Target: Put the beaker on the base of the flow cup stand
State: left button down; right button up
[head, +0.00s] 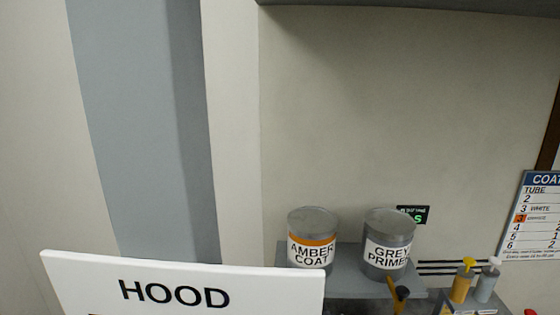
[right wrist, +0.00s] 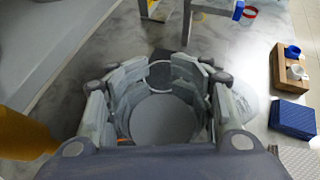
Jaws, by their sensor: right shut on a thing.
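In the right wrist view my right gripper (right wrist: 160,85) is shut on the clear beaker (right wrist: 160,75). The beaker's round rim shows between the fingers, with a grey disc-like area inside. I cannot tell from this view whether the beaker is touching the surface below. A grey metal frame with legs (right wrist: 187,20) shows at the top edge; I cannot tell whether it is the flow cup stand. The head view shows neither gripper, nor the beaker or stand. My left gripper is out of view.
A wooden block with blue and white pieces (right wrist: 290,75) and a blue box (right wrist: 292,118) lie at the right. A yellow object (right wrist: 22,135) is at the left. In the head view a HOOD sign (head: 180,275) stands before two cans on a shelf (head: 345,285).

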jog(key=w+d+r+n+t+y+b, duration=0.3)
jog(key=d+r+n+t+y+b, duration=0.1)
jog(key=r+n+t+b, duration=0.25)
jog(key=s+a+r+n+t+y+b, duration=0.1)
jog(key=s+r+n+y+b, duration=0.5)
jog(key=s+r+n+y, duration=0.1)
jog(key=shift+s+a+r+n+t+y, duration=0.2)
jog(key=shift+s+r+n+t+y, duration=0.15)
jog(key=shift+s+r, duration=0.8)
jog(key=shift+s+d+f, duration=0.1)
jog(key=shift+s+f, duration=0.1)
jog(key=shift+f, duration=0.2)
